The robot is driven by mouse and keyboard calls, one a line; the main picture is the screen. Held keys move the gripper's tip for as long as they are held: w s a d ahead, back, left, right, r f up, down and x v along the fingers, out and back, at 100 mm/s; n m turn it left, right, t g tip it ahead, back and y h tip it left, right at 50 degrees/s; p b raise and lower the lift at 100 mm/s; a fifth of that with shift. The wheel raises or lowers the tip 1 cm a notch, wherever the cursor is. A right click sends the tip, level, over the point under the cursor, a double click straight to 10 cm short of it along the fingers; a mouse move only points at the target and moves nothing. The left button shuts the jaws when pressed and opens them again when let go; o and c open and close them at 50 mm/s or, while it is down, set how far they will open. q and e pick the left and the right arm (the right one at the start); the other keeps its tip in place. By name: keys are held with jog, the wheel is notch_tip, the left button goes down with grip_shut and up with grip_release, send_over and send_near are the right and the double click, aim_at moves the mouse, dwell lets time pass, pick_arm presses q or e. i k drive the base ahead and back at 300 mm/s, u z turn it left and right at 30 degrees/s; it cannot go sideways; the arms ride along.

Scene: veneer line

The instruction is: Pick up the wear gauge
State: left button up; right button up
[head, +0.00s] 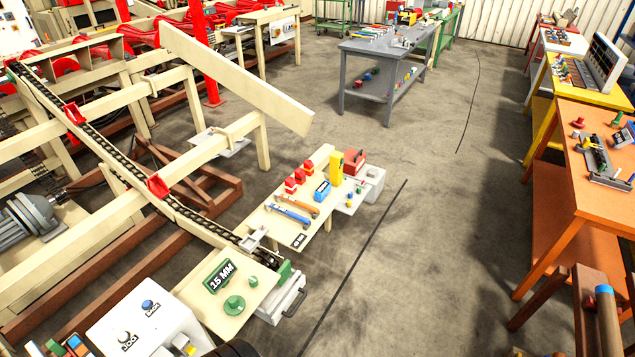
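I cannot tell for certain which item is the wear gauge. A cream table (262,224) in the middle carries several small tools: two orange-and-blue handled tools (291,215), a blue block (322,190), an upright yellow piece (336,168), small red blocks (290,185) and a larger red block (354,161). A nearer cream plate (196,298) holds a green "15 MM" sign (219,275) and a green round knob-like part (234,305). Neither of my grippers can be made out. A dark curved shape at the bottom edge is too cut off to identify.
A chain conveyor (104,152) on cream beams runs along the left. A white button box (136,318) stands at the front left. A grey table (378,50) stands at the back. Orange (584,148) and yellow (598,92) benches line the right. Open floor (430,230) lies between.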

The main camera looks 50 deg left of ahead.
aim_at(323, 190)
jog(key=u, duration=0.4)
jog(key=i, duration=1.9)
jog(key=u, duration=1.4)
jog(key=i, duration=1)
jog(key=u, duration=1.15)
